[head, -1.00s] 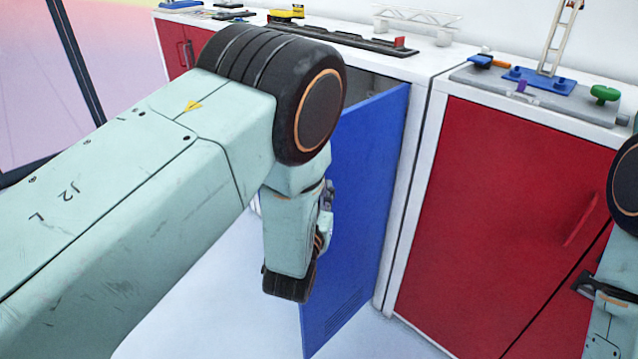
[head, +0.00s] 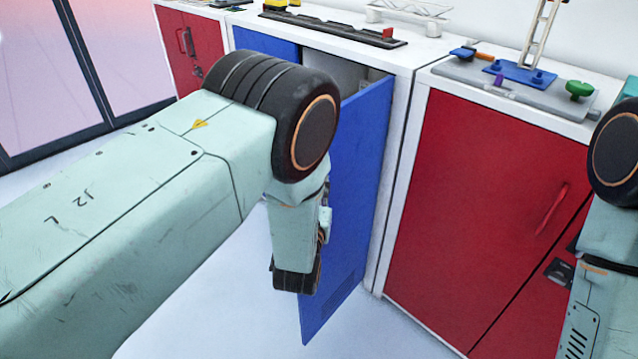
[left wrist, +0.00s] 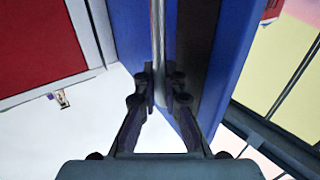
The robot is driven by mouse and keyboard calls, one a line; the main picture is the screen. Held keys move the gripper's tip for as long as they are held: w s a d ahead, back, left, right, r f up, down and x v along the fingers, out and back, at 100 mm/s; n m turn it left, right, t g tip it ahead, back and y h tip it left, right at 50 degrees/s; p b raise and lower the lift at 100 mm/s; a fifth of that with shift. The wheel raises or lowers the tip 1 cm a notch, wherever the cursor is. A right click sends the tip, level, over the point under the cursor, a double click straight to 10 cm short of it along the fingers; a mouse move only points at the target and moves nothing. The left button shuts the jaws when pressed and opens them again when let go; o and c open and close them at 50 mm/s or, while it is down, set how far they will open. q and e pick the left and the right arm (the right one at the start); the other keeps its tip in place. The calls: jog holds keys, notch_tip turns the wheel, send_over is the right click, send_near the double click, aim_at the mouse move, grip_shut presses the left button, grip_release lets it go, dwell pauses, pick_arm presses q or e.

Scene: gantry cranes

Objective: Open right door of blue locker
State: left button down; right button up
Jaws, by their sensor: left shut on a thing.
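The blue locker has its right door (head: 365,150) standing ajar, swung out from the white frame, with a dark gap at its top left. Its left door (head: 265,42) looks closed, partly hidden by my left arm. In the head view my left gripper is mostly hidden behind its wrist, in front of the open door. In the left wrist view the left gripper (left wrist: 160,92) is shut on the slim metal handle (left wrist: 158,30) of the blue door (left wrist: 138,35). My right arm is at the right edge; its gripper is out of frame.
A red locker (head: 470,200) with closed doors stands to the right, close to my right arm. Another red locker (head: 190,45) is at the far left. Model parts, including a grey plate (head: 530,90), lie on the tops. Pale floor (head: 225,310) is open in front.

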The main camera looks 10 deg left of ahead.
pick_arm(q)
jog(key=shift+a+f, duration=0.3)
jog(key=c, duration=1.4)
grip_release()
jog(key=shift+s+d+r, duration=0.1)
jog(key=shift+s+r, duration=0.05)
jog(key=shift+r, duration=0.1)
jog(key=shift+c, duration=0.2)
jog(key=shift+w, duration=0.2)
